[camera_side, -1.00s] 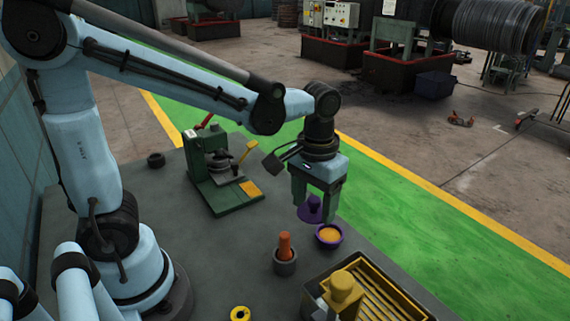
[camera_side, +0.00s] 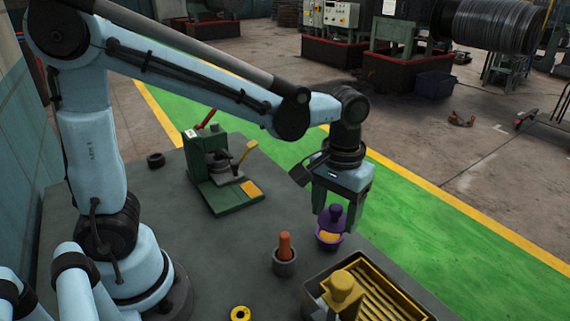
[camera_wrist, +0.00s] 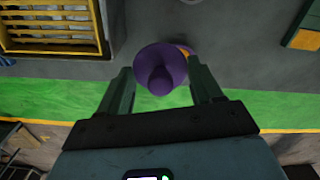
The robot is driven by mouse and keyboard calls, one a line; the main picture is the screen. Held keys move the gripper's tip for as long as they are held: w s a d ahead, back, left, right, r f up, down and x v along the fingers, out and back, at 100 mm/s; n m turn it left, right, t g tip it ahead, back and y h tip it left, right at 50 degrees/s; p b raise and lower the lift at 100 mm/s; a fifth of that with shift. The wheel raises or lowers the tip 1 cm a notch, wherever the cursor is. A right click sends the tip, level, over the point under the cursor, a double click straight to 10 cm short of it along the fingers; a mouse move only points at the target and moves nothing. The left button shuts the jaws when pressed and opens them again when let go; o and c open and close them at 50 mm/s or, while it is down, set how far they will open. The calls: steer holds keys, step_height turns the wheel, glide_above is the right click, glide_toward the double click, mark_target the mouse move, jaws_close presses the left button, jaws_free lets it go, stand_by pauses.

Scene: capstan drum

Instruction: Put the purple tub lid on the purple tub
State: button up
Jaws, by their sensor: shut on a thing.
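The purple tub lid (camera_side: 334,221), a disc with a knob on top, is in my gripper (camera_side: 336,214), which is shut on it. The purple tub (camera_side: 329,246) stands on the grey table just below the lid. Some of its orange-yellow contents shows under the lid in the side view, so the tub is not fully covered. In the wrist view the lid (camera_wrist: 160,62) shows between the fingers (camera_wrist: 163,88) and hides most of the tub. A bit of orange shows at its upper right. I cannot tell whether lid and rim touch.
A grey cup with an orange handle (camera_side: 285,246) stands left of the tub. A yellow slatted tray (camera_side: 385,293) is in front. A green press (camera_side: 222,180) stands further back left. A yellow ring (camera_side: 240,313) lies at the front. The green floor begins past the table edge.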

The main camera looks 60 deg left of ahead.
mark_target(329, 235)
steer(key=w+a+f, duration=0.2)
steer(key=w+a, duration=0.1)
steer(key=shift+a+f, duration=0.2)
steer(key=shift+f, duration=2.2)
steer(key=shift+f, duration=0.4)
steer(key=o, duration=1)
step_height(329, 235, up, 13)
steer(key=shift+s+a+f+m+t, duration=0.45)
steer(key=shift+s+a+t, duration=0.5)
steer(key=shift+s+t, duration=0.35)
steer(key=shift+s+a+f+m+t, duration=0.3)
steer(key=shift+s+a+m+t, duration=0.25)
steer(key=shift+s+a+t, duration=0.65)
steer(key=shift+s+a+f+m+t, duration=0.45)
steer(key=shift+s+a+t, duration=0.2)
steer(key=shift+s+t, duration=0.7)
